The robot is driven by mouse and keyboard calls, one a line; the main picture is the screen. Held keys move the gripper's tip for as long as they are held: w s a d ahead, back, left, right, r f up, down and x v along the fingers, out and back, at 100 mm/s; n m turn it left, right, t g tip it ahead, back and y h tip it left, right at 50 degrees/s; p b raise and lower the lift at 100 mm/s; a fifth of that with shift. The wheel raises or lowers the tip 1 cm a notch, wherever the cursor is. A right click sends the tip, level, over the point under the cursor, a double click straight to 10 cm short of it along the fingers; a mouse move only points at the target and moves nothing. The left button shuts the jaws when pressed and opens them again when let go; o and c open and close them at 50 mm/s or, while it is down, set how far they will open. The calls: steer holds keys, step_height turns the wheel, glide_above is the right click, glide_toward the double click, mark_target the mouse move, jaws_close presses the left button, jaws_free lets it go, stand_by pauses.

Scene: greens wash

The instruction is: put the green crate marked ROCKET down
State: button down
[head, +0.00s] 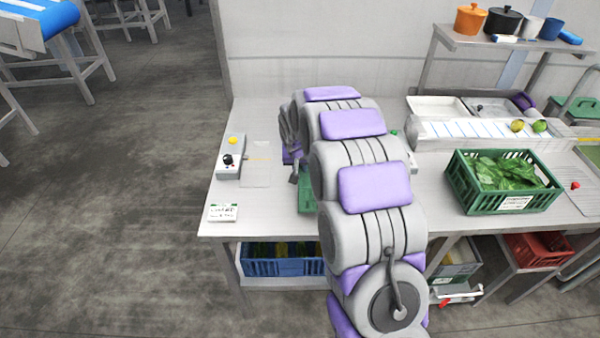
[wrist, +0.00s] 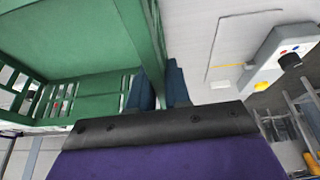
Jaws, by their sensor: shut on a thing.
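A green crate (wrist: 75,45) with slatted sides fills the upper left of the wrist view. It looks empty. My gripper (wrist: 160,80) is shut on its wall, with one dark blue finger on each side. In the head view my arm hides most of this crate; a green part (head: 306,200) shows beside it over the bench. I cannot tell whether its base touches the bench. No ROCKET marking shows on it. Another green crate (head: 470,200), full of leafy greens, stands on the bench at the right; its white label is too small to read.
The bench (head: 250,115) has a control box (head: 230,158) with yellow and black knobs, and a small card (head: 223,212) near its front left corner. A blue crate (head: 282,266) and a red crate (head: 535,250) are below.

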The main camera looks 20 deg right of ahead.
step_height(320, 180, down, 2)
steer(key=shift+w+f+b, duration=0.1)
steer(key=shift+f+b, duration=0.15)
steer(key=shift+b, duration=0.05)
steer(key=shift+a+r, duration=0.1)
steer(key=shift+a, duration=0.1)
steer(key=c, duration=1.1)
jaws_free()
steer(key=shift+d, duration=0.1)
steer(key=shift+r, duration=0.1)
